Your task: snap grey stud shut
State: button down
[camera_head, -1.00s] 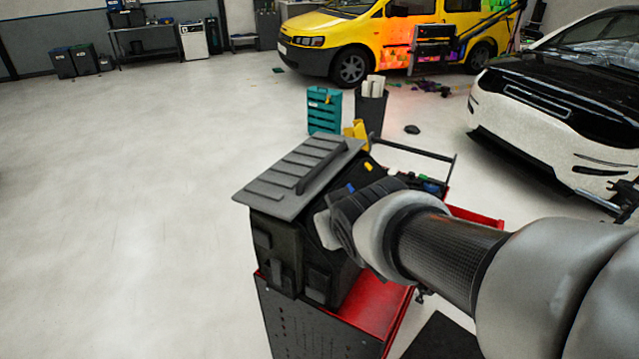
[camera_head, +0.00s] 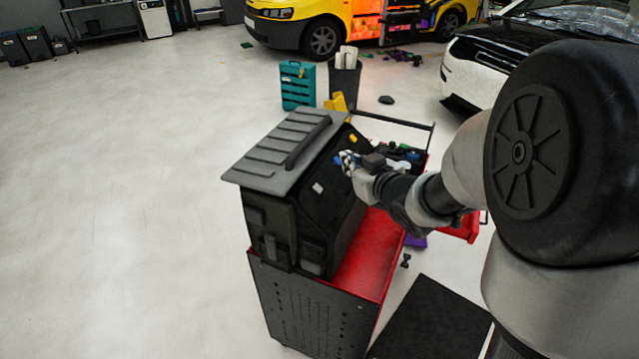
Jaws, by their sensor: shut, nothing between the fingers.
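A dark case or tool bag (camera_head: 330,200) with a grey ribbed lid (camera_head: 290,140) stands on a red-topped cart. On its sloping dark face I see a light grey stud (camera_head: 317,187) low on the left, a blue one (camera_head: 337,159) in the middle and a yellow one (camera_head: 353,139) higher up. My gripper (camera_head: 347,161) is shut and empty, right by the blue stud and up and right of the grey one. Whether it touches the face I cannot tell. The grey stud is in plain view, but too small to tell whether it is snapped.
The red cart top (camera_head: 365,262) has bare room beside the case. Small items lie at its far end. A black bin (camera_head: 344,85) and a teal box (camera_head: 298,88) stand behind. A dark mat (camera_head: 430,320) lies on the floor at right.

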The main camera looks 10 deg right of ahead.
aim_at(318, 189)
jog(key=w+a+f+b, duration=0.1)
jog(key=f+b, duration=0.1)
jog(key=a+f+b, duration=0.1)
jog(key=f+b, duration=0.1)
jog(key=w+a+f+b, duration=0.1)
jog(key=a+f+b, duration=0.1)
jog(key=shift+w+f+b, duration=0.1)
jog(key=shift+w+b, duration=0.25)
jog(key=shift+w+a+f+b, duration=0.25)
jog(key=shift+a+f+b, duration=0.05)
jog(key=shift+a+b, duration=0.15)
jog(key=shift+d, duration=0.1)
dwell(0.9)
jog(key=shift+w+a+f+b, duration=0.15)
jog(key=shift+a+f+b, duration=0.1)
jog(key=shift+f+b, duration=0.15)
jog(key=shift+w+a+f+b, duration=0.15)
jog(key=shift+a+f+b, duration=0.2)
jog(key=shift+b, duration=0.25)
dwell(0.6)
jog(key=shift+d+r, duration=0.15)
jog(key=shift+s+d+r+p, duration=0.3)
jog(key=shift+d+r+p, duration=0.25)
jog(key=shift+p, duration=0.25)
